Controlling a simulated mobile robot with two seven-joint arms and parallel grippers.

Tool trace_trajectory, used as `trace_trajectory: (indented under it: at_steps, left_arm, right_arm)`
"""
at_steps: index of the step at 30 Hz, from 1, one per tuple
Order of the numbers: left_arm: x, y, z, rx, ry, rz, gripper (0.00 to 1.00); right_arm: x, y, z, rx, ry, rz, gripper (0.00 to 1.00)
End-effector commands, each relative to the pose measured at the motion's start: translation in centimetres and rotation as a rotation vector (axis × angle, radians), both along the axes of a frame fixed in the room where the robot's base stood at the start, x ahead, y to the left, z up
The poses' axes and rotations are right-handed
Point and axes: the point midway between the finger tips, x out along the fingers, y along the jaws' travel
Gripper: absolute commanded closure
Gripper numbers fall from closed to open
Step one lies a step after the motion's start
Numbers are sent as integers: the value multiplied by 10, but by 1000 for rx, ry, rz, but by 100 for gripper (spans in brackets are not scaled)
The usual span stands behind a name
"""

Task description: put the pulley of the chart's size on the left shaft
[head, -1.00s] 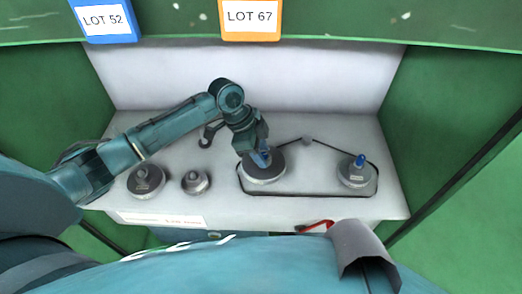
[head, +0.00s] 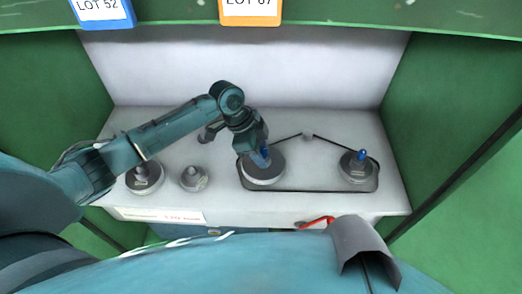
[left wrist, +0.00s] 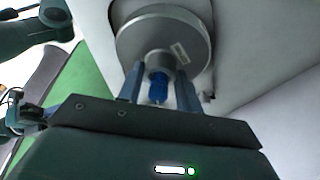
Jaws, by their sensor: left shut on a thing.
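A wide grey pulley (head: 264,178) sits around the left shaft, whose blue end (left wrist: 157,87) shows past the hub in the left wrist view. My left gripper (head: 260,157) is shut on this pulley's hub; in the left wrist view its two fingers flank the hub of the pulley (left wrist: 190,35). I cannot tell how far down the shaft the pulley sits. A second grey pulley (head: 358,171) is at the right shaft, with a blue tip (head: 362,154). A large loose pulley (head: 146,181) and a smaller one (head: 193,182) rest on the left. My right gripper is not in view.
A thin dark belt (head: 318,191) runs around both shaft positions and past a small idler (head: 307,136). A white strip with red print (head: 160,216) is on the front edge, near a red lever (head: 316,222). Green walls stand left and right; signs hang above.

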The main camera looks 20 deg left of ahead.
Motion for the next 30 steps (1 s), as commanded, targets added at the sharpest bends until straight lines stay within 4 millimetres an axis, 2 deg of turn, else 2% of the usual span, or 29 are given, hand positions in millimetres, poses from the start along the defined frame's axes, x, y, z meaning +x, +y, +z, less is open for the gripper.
trace_trajectory:
  at_steps: [6, 7, 16, 21, 30]
  left_arm:
    - [1, -1, 2, -2, -4, 0, 100]
    - [1, -1, 2, -2, -4, 0, 64]
    - [0, 0, 1, -2, -2, -1, 40]
    - [-1, 0, -1, 2, 3, 0, 39]
    - [0, 0, 0, 1, 0, 0, 14]
  right_arm:
    - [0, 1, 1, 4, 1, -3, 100]
    - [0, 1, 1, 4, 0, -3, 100]
    - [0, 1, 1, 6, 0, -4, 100]
    - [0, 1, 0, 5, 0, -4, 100]
    - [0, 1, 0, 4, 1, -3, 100]
